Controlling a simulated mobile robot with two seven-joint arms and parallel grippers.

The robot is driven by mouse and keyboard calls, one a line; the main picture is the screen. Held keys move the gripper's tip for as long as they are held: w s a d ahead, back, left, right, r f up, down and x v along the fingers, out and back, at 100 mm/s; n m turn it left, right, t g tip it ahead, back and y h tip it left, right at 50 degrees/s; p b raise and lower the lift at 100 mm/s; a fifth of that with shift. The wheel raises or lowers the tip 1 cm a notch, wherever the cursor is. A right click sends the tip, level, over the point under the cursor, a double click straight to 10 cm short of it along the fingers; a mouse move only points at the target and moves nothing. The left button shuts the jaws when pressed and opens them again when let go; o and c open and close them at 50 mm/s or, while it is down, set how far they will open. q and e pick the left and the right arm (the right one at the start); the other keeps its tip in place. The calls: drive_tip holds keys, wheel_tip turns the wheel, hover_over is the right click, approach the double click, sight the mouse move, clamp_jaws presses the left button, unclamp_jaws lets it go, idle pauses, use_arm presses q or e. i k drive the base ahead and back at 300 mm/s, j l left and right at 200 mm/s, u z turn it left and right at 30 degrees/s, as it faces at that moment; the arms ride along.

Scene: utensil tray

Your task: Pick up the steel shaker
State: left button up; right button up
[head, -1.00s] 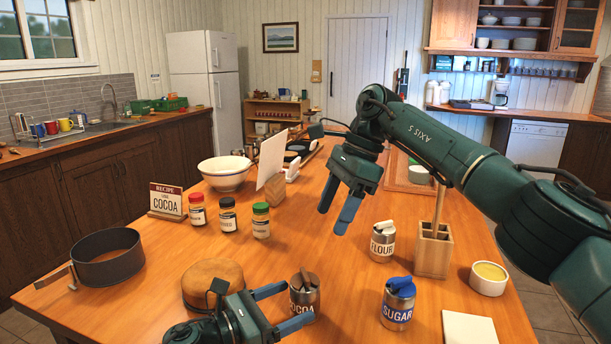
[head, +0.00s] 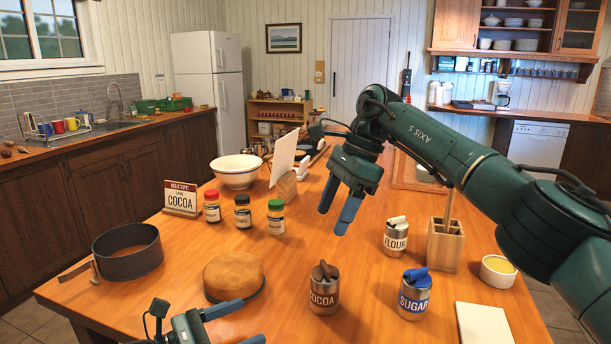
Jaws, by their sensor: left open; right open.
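Three steel canisters stand upright on the wooden table: COCOA (head: 324,298) with a brown scoop, SUGAR (head: 413,303) with a blue top, and FLOUR (head: 396,241) with a white top. I cannot tell whether any of these is the steel shaker; nothing else in view is clearly one. My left gripper (head: 240,325) is open and empty at the bottom edge, left of and nearer than the cocoa canister, partly cut off. My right gripper (head: 333,218) is open and empty, pointing down above the middle of the table, left of the flour canister.
A round cake (head: 232,274) lies just beyond my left gripper, with a cake ring (head: 128,262) further left. Several jars, including a green-lidded jar (head: 276,218), stand behind. A wooden block (head: 445,245), a bowl (head: 497,271) and a white board (head: 484,325) are at right.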

sight(323, 295)
drive_tip(key=k+j, duration=0.15)
drive_tip(key=j, duration=0.2)
drive_tip(key=k+j, duration=0.15)
drive_tip(key=j, duration=0.2)
drive_tip(key=k+j, duration=0.15)
drive_tip(key=j, duration=0.2)
